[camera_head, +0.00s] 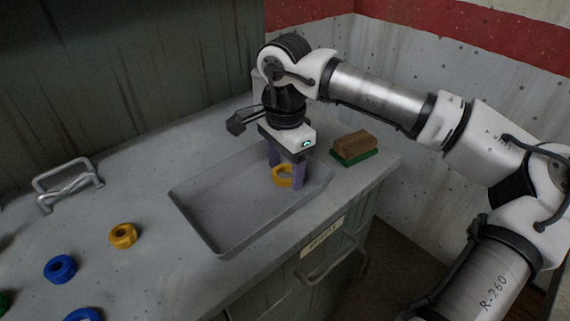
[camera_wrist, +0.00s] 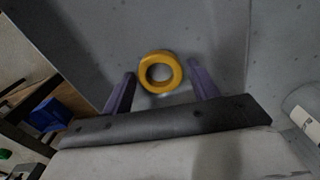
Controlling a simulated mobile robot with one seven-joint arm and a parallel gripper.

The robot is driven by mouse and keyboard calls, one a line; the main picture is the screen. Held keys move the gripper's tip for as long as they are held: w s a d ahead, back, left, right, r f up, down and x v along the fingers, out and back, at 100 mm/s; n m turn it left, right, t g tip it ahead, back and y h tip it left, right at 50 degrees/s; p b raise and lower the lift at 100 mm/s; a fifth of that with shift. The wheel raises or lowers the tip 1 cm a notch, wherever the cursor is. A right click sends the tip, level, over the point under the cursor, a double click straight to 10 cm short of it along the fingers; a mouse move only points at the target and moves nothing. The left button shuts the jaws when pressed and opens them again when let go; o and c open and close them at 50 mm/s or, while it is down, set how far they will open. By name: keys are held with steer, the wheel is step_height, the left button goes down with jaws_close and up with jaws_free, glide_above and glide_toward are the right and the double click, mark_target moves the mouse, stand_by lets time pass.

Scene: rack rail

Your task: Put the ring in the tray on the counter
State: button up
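A yellow ring (camera_head: 276,178) lies in the grey tray (camera_head: 215,240) on the counter, near the tray's right end. It also shows in the wrist view (camera_wrist: 160,56), lying flat with its hole visible. My gripper (camera_head: 286,176) points down over the tray, its two purple fingers on either side of the ring. In the wrist view my gripper (camera_wrist: 161,72) is open, with a gap between each finger and the ring. The front finger hides part of the ring in the head view.
A yellow nut (camera_head: 122,236) and blue nuts (camera_head: 60,269) lie on the counter (camera_head: 150,180) left of the tray. A metal handle (camera_head: 68,184) stands at the back left. A brown block on a green base (camera_head: 354,148) sits right of the tray. The tray's left part is empty.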

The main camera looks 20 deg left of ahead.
steer(key=shift+o, duration=0.9)
steer(key=shift+r, duration=0.25)
step_height(320, 180, up, 12)
steer(key=shift+p, duration=0.3)
